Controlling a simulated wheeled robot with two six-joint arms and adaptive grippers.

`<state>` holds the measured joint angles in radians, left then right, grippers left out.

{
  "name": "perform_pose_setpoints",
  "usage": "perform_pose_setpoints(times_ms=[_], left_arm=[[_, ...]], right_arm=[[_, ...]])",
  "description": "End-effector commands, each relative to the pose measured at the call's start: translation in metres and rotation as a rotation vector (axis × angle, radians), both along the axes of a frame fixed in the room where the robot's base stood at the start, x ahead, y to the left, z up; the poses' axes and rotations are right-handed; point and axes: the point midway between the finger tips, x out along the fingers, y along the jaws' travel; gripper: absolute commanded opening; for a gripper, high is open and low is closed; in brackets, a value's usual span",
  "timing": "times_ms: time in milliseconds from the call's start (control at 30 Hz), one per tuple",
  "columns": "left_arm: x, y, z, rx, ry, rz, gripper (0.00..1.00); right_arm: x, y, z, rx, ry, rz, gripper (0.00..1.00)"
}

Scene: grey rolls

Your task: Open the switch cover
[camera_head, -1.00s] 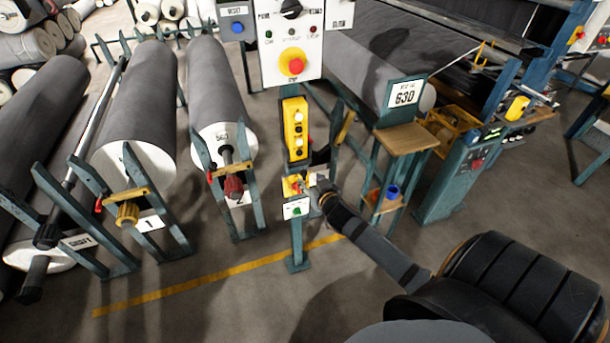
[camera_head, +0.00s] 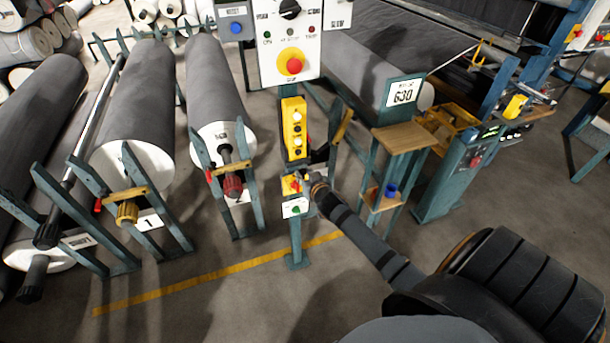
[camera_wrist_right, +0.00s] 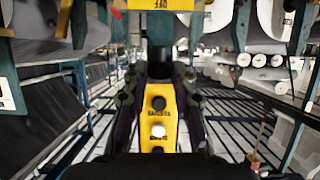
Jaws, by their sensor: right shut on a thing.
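The yellow switch (camera_head: 290,186) with a red part is mounted on the teal post (camera_head: 296,238), below a yellow button box (camera_head: 293,128). My right gripper (camera_head: 312,183) reaches in from the right and is at the right side of the switch. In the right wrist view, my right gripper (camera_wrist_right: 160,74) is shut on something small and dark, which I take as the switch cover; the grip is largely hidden. A yellow plate marked OFF (camera_wrist_right: 165,4) is at the top edge there. The yellow button box (camera_wrist_right: 158,115) shows between the fingers. My left gripper is not in view.
A white box with a green button (camera_head: 295,208) sits just below the switch. A white control panel with a red stop button (camera_head: 294,66) is above. Large grey rolls (camera_head: 215,100) stand at the left. A small wooden-topped stand (camera_head: 404,138) is close at the right.

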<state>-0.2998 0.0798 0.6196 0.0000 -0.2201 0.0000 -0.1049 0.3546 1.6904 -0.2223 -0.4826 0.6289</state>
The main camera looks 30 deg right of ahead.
Motion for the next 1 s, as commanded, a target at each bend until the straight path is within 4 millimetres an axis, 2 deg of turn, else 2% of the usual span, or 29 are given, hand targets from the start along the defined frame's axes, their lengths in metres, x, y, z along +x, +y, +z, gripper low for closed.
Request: perform_pose_setpoints(times_ms=[267,567,900,933,1000], left_arm=[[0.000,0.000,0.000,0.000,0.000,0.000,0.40],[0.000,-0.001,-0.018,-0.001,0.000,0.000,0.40],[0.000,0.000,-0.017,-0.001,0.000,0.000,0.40],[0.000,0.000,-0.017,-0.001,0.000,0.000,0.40],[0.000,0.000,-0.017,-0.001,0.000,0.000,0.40]], right_arm=[[-0.001,0.000,-0.001,0.001,0.000,0.000,0.00],[-0.026,0.006,-0.041,0.002,0.006,-0.002,0.00],[-0.028,0.006,-0.043,0.003,0.006,-0.004,0.00],[-0.028,0.006,-0.043,0.003,0.007,-0.004,0.29],[-0.028,0.006,-0.043,0.003,0.006,-0.004,0.39]])
